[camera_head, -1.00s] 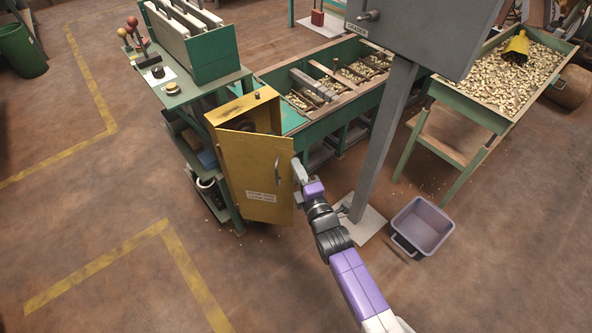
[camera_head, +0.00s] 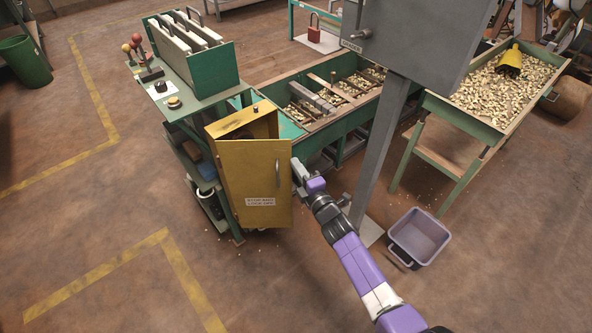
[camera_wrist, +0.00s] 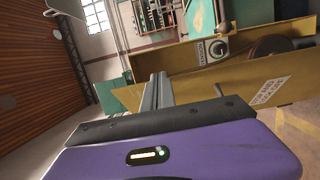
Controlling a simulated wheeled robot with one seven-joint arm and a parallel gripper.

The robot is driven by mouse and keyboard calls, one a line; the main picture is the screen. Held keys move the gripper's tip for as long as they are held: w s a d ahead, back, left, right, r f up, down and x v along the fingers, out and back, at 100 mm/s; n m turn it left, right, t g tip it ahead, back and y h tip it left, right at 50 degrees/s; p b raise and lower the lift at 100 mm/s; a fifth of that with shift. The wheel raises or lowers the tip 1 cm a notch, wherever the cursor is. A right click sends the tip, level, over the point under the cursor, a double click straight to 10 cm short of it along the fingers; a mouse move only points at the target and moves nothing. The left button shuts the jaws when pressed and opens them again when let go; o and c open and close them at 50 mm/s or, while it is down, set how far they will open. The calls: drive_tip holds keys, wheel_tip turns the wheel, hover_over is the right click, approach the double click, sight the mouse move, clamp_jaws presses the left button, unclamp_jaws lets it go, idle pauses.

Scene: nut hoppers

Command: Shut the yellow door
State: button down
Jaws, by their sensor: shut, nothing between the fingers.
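The yellow door (camera_head: 257,187) hangs on a yellow cabinet (camera_head: 227,126) at the side of a green stand. It stands partly open, with a gap at the top showing the dark inside. A grey handle (camera_head: 278,174) and a white label are on its front. My gripper (camera_head: 297,170) is shut and empty at the door's free edge, beside the handle; I cannot tell if it touches. In the wrist view my gripper's fingers (camera_wrist: 157,92) are together, and the yellow door (camera_wrist: 285,95) and the cabinet's inside with a round dark wheel (camera_wrist: 274,46) show beyond them.
A grey post (camera_head: 378,155) under a grey box stands right of my arm. A grey-purple bin (camera_head: 418,237) is on the floor at the right. A green sorting table (camera_head: 318,115) runs behind. The floor in front of the cabinet is clear.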

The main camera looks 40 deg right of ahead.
drive_tip(key=w+d+n+y+b, duration=0.6)
drive_tip(key=w+d+y+b, duration=0.1)
drive_tip(key=w, duration=0.4)
drive_tip(key=shift+y+b, duration=0.5)
drive_tip(key=shift+y, duration=0.7)
